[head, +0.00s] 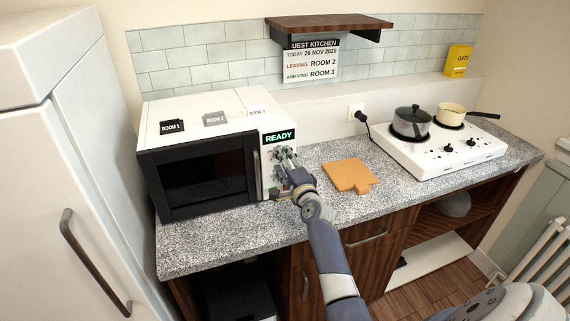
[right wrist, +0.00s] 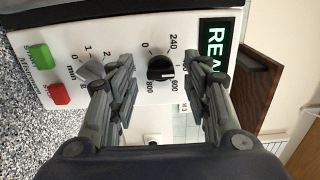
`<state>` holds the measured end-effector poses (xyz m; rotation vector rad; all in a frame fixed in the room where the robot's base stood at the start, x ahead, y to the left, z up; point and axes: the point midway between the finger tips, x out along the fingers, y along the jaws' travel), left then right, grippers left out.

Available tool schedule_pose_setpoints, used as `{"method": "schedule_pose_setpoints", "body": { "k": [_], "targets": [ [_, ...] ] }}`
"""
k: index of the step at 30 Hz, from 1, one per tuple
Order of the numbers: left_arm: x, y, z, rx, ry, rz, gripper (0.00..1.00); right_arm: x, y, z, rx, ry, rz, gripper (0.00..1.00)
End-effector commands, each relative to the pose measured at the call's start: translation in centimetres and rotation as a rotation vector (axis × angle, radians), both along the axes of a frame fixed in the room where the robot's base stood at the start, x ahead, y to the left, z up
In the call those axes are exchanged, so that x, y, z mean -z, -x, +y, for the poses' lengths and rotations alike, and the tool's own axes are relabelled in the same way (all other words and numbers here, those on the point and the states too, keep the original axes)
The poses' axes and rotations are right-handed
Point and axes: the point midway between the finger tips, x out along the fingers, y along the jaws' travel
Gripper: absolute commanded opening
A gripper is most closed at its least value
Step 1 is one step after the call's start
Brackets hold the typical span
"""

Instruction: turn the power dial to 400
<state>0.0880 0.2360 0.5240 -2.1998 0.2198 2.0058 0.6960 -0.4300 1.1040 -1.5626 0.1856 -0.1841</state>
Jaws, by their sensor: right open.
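The white microwave (head: 197,112) stands on the counter with its door shut and READY on its display (head: 278,136). In the right wrist view its panel appears turned sideways. The black power dial (right wrist: 160,69) has 0, 240, 600 and 800 readable around it; I cannot read a 400 mark. I cannot tell its exact setting. My right gripper (right wrist: 158,90) is open, its fingers on either side of the dial, apart from it. In the head view this gripper (head: 285,165) is in front of the panel and hides the dials. My left gripper is not in view.
A grey minute dial (right wrist: 91,69), green button (right wrist: 39,57) and red button (right wrist: 58,94) share the panel. An orange board (head: 349,175) lies right of the microwave. A hob (head: 440,160) with two pans stands farther right. A white fridge (head: 55,150) is at left.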

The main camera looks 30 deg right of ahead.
Motion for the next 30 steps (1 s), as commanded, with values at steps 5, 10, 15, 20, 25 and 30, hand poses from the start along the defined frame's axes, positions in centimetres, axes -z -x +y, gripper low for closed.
{"method": "schedule_pose_setpoints", "body": {
  "k": [5, 10, 15, 20, 25, 30],
  "targets": [
    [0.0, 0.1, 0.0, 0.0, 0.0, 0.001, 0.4, 0.0, 0.9, 0.3, 0.0, -0.001, -0.001, 0.45],
    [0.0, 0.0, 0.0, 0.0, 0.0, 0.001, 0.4, 0.1, 3.5, 0.8, 0.001, -0.001, 0.001, 0.45],
    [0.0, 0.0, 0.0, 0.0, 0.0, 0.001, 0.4, 0.2, 6.8, 1.6, 0.0, 0.0, 0.002, 0.45],
    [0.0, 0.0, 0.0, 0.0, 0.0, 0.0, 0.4, 0.2, 9.5, 2.3, 0.0, -0.001, 0.003, 0.45],
    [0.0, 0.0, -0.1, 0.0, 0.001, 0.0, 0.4, 0.1, 11.2, 2.7, 0.0, 0.0, 0.002, 0.45],
    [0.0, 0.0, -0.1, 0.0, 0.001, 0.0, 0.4, 0.0, 11.7, 2.8, 0.0, 0.0, 0.001, 0.45]
  ]
}}
